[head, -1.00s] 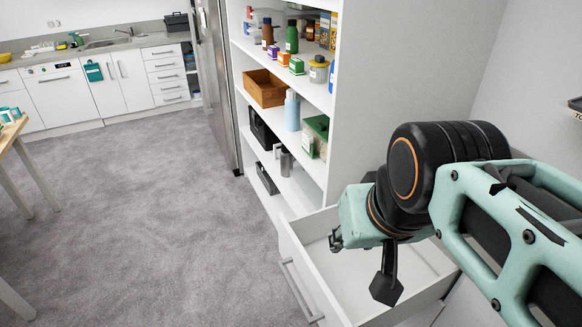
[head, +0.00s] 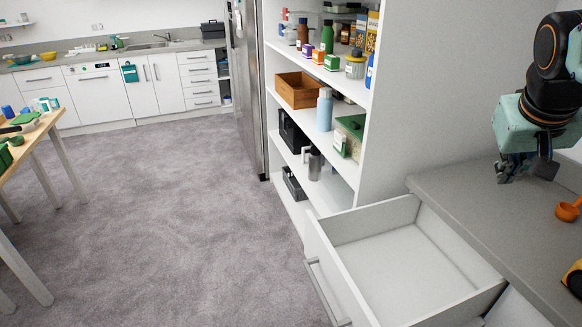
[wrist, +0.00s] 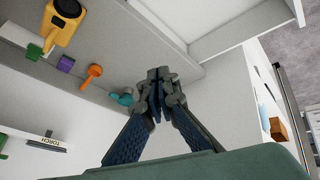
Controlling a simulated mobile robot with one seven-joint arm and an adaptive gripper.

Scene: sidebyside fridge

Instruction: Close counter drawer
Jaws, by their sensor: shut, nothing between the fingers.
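The counter drawer (head: 410,268) is pulled well out from under the grey counter, and its inside looks empty. Its bar handle (head: 325,292) is on the front panel, facing the floor area at the left. In the wrist view the white drawer (wrist: 228,28) shows at the upper right. My gripper (head: 508,172) is over the grey counter, behind and to the right of the drawer, apart from the drawer front and handle. In the wrist view my gripper (wrist: 158,88) has its fingers together with nothing between them.
An orange scoop (head: 568,208) and a yellow item (head: 574,279) lie on the grey counter (head: 465,200). An open shelf (head: 385,150) with bottles and boxes stands beyond the drawer. The carpet at the left is clear up to a wooden table (head: 40,128).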

